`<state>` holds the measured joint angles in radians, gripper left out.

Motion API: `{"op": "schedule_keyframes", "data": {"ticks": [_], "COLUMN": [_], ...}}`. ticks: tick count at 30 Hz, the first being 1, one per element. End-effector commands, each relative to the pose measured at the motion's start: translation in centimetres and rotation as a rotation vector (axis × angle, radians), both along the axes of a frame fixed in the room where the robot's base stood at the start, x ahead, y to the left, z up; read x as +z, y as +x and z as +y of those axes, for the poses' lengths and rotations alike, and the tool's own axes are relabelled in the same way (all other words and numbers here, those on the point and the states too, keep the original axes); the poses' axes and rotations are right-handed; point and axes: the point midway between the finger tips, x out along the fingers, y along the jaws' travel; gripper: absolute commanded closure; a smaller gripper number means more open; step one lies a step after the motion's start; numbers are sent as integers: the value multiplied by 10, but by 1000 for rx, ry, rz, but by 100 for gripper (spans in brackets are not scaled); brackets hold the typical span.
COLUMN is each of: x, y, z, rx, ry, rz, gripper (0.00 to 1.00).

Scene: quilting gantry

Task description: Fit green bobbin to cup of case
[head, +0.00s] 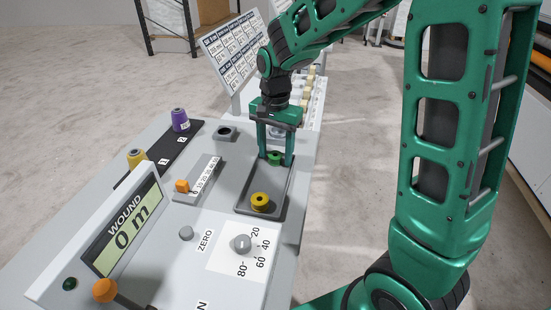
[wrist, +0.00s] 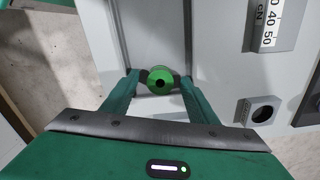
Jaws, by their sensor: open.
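The green bobbin (head: 274,158) stands in the far part of a grey tray (head: 243,207). It also shows in the wrist view (wrist: 161,81) as a green disc with a dark centre hole. My gripper (head: 276,158) is open and points down, with one finger on each side of the bobbin. In the wrist view the fingertips (wrist: 160,77) flank the bobbin closely; I cannot tell whether they touch it. The bobbin case (head: 226,133) is a grey block with a round dark cup, left of the tray; it also appears at the right in the wrist view (wrist: 263,112).
A yellow bobbin (head: 260,201) lies in the tray's near part. A scale with an orange slider (head: 182,186) stands left of the tray. A purple cone (head: 180,120) and a yellow cone (head: 137,158) stand farther left. The wound display (head: 127,226) rises at front left.

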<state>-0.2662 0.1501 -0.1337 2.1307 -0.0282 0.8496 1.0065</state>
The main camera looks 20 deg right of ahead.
Motion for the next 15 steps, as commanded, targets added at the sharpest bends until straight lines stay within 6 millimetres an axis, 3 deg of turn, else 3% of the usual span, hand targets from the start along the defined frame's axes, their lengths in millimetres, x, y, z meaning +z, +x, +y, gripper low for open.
{"op": "schedule_keyframes", "data": {"ticks": [5,11,15], "x": [0,0,0], "y": [0,0,0], "z": [0,0,0], "rx": [0,0,0], "ry": [0,0,0], "rz": [0,0,0], "gripper": [46,89,90]}}
